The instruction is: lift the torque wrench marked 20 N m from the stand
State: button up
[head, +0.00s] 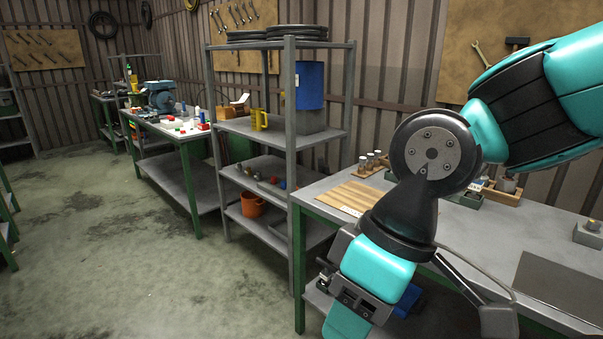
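No torque wrench marked 20 N m and no torque wrench stand can be made out in the head view. My teal and black arm crosses the right side and hides part of the workbench (325,201). Grey and black end parts, which look like my gripper (345,288), are low in the middle, in front of the bench's left end. No fingertips can be told apart, so I cannot see whether it is open or holds anything.
A grey shelf rack (290,140) stands left of the bench. A wooden board (348,197), small jars (370,160) and a dark flat plate (565,280) are on the bench. A second bench (178,135) is farther back. Open floor (100,240) lies at the left.

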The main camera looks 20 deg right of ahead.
aim_at(476, 186)
jog(key=z, duration=0.8)
jog(key=i, duration=1.6)
jog(key=z, duration=0.6)
